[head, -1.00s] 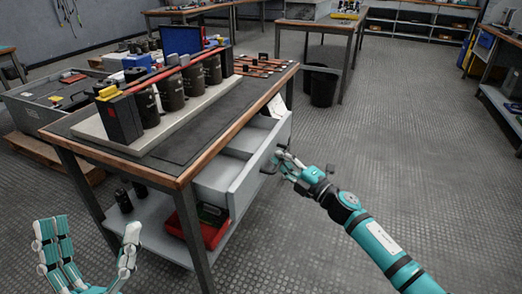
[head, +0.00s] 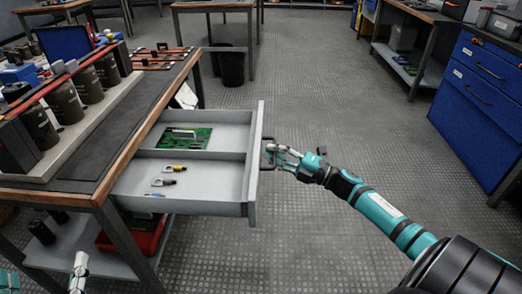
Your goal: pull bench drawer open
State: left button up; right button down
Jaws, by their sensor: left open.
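The bench drawer (head: 253,160) is light grey and stands well out from the bench (head: 128,146), toward the right. It has two compartments. A green circuit board (head: 184,138) lies in the far one. Small yellow-and-grey and dark-and-grey parts (head: 174,169) lie in the near one. My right gripper (head: 277,152) is at the dark handle (head: 267,158) on the drawer front, its fingers closed around it. My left gripper (head: 45,277) is open and empty at the bottom left corner, partly cut off by the picture edge, beside the bench.
Black capacitors (head: 62,101) stand in a row on the bench top. A red bin (head: 134,240) is on the lower shelf. A black waste bin (head: 231,68) stands behind the drawer. A blue cabinet (head: 474,95) is at the right. The floor right of the drawer is clear.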

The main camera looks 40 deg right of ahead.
jog(key=shift+s+d+r, duration=0.1)
jog(key=shift+s+d, duration=0.05)
jog(key=shift+d, duration=0.1)
jog(key=c, duration=1.6)
grip_release()
jog(key=shift+c, duration=0.2)
jog(key=shift+s, duration=0.1)
jog(key=v, duration=1.2)
